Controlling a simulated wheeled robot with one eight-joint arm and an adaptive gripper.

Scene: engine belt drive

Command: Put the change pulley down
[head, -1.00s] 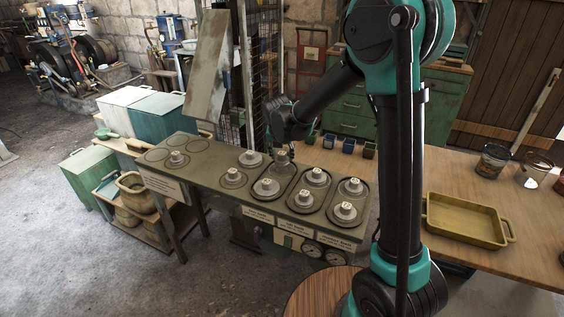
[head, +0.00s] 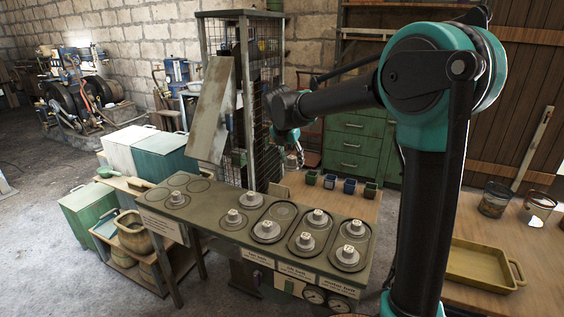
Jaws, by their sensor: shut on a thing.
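My gripper (head: 297,150) is held in the air behind and above the sorting bench. It is shut on a small grey pulley (head: 293,161), which is partly hidden and small in the picture. An empty round seat (head: 284,211) shows in the bench's back row.
A wire-mesh cage (head: 260,90) and a leaning metal panel (head: 210,110) stand behind the bench. Small coloured bins (head: 330,181) sit on the wooden table, with a yellow tray (head: 478,268) at right. My arm covers part of the table.

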